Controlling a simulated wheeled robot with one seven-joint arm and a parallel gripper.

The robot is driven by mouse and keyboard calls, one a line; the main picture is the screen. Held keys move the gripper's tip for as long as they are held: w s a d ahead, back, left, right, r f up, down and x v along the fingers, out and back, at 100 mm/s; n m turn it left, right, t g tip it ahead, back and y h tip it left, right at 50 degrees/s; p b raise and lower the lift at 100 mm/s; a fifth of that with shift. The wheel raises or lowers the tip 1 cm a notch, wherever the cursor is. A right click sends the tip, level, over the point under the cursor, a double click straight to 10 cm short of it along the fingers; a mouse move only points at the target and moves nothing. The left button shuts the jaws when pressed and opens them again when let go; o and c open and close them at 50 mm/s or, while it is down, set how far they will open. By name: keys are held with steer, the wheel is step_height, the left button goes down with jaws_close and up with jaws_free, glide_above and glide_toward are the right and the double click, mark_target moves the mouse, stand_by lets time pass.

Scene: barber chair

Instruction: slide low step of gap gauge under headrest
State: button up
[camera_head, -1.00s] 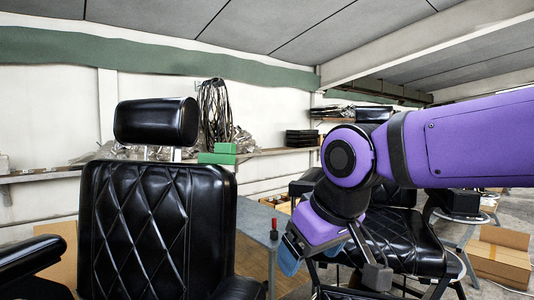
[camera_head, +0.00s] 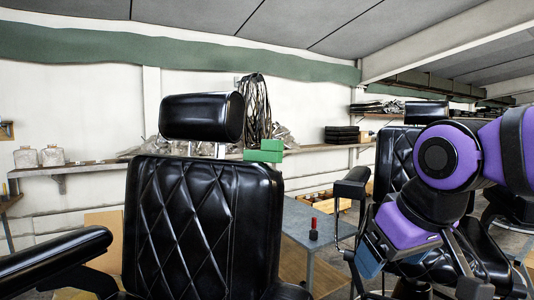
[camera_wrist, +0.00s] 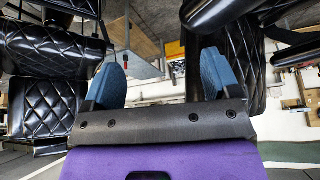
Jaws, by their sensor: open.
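A black padded headrest (camera_head: 202,117) sits above the quilted black backrest (camera_head: 200,225) of the near barber chair, with a gap and a post between them. A green stepped block (camera_head: 264,151), apparently the gap gauge, is just right of the headrest, its low step to the left. I cannot tell whether it rests on the backrest top or the shelf behind. My gripper (camera_head: 372,258) is low at the right, well away from the block. In the wrist view my gripper (camera_wrist: 160,68) has its blue fingers apart with nothing between them.
A black armrest (camera_head: 55,257) juts out at left. A grey table (camera_head: 300,228) with a small red-topped item (camera_head: 313,229) stands right of the near chair. Another black chair (camera_head: 400,155) is behind my arm. A wall shelf (camera_head: 90,170) holds jars and cables.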

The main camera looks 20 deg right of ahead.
mark_target(281, 143)
steer(key=shift+c, duration=1)
steer(key=w+a+r+n+y, duration=0.3)
steer(key=w+y, duration=0.2)
steer(key=w, duration=0.2)
steer(key=w+a+r+n+y, duration=0.2)
steer(key=w+r+y, duration=0.25)
steer(key=w, duration=0.35)
steer(key=w+d+r+n+t+y, duration=0.1)
steer(key=w+r+t, duration=0.1)
steer(key=w, duration=0.4)
steer(key=w+d+r+t+y, duration=0.1)
steer(key=w+t, duration=0.1)
steer(key=w, duration=0.3)
steer(key=w+d+r+n+t+y, duration=0.1)
steer(key=w+d+r+t+y, duration=0.1)
steer(key=w, duration=0.4)
steer(key=shift+w+r+n+t, duration=0.3)
steer(key=shift+t, duration=0.1)
steer(key=shift+x, duration=3)
steer(key=shift+s+a+r, duration=0.1)
steer(key=shift+s+r, duration=0.05)
